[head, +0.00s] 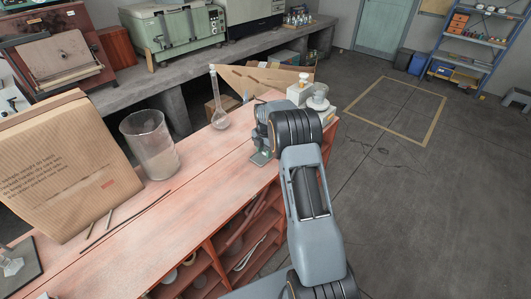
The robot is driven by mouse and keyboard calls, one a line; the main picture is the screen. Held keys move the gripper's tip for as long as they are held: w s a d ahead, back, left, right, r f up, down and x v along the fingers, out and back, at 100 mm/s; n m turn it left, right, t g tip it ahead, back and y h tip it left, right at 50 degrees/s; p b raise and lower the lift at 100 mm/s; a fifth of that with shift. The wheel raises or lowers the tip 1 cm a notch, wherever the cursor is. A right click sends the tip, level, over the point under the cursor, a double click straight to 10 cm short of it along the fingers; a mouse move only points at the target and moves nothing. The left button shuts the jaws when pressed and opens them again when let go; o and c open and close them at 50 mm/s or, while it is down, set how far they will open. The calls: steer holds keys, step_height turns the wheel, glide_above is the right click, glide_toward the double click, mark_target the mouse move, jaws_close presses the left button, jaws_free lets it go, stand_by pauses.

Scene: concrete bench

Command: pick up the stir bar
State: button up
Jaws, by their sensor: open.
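I cannot make out a stir bar for certain; it may be too small to see or hidden behind my arm. My gripper (261,158) is low over the right end of the reddish wooden bench top (200,205), pointing down. My wrist covers much of it, and I see nothing held in it. A long thin dark rod (127,219) lies on the bench at the left. Two short tan sticks (98,225) are beside it, near the paper bag. They are well to the left of my gripper.
A large paper bag (65,165) and a glass beaker (151,146) stand on the left. A long-necked flask (217,104) stands behind my gripper. A white balance-like device (315,98) is at the far right end. The bench middle is clear. Open shelves (240,243) lie below its edge.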

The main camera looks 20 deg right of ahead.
steer(key=shift+f, duration=0.2)
steer(key=shift+c, duration=0.2)
steer(key=c, duration=0.5)
steer(key=shift+r, duration=0.1)
steer(key=shift+r, duration=0.65)
steer(key=s+r+b, duration=0.1)
steer(key=s+r, duration=0.2)
steer(key=s, duration=0.1)
steer(key=s+a+r+b, duration=0.1)
steer(key=s+r, duration=0.3)
steer(key=s, duration=0.1)
steer(key=s+r+b, duration=0.2)
steer(key=s+r, duration=0.2)
steer(key=s, duration=0.1)
steer(key=shift+a+r, duration=0.15)
steer(key=shift+r, duration=0.1)
